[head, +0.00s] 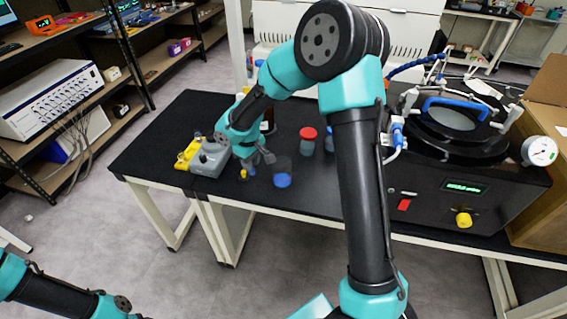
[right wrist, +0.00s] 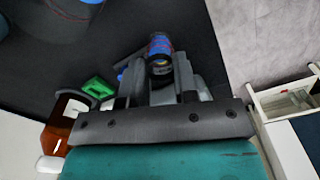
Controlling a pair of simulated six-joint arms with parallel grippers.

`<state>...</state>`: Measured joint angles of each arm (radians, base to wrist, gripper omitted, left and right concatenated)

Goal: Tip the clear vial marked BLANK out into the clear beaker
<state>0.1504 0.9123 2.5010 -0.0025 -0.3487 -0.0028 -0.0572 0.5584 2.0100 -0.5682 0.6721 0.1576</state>
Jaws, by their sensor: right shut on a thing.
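My right gripper (head: 262,160) is low over the black bench, just left of a clear beaker (head: 282,172) with blue at its bottom. In the right wrist view my right gripper (right wrist: 160,75) is shut on a small vial (right wrist: 159,48) with a blue band. Its marking cannot be read, and the fingers hide part of it. I cannot tell how far the vial is tilted. In the head view a small dark and yellow piece (head: 244,175) shows under the gripper. My left arm shows at the lower left, with its gripper out of frame.
A grey device (head: 210,158) with yellow parts stands left of the gripper. A red-capped jar (head: 308,142) stands behind the beaker. The freeze dryer (head: 455,190) fills the right side of the bench. The bench front edge is close to the beaker.

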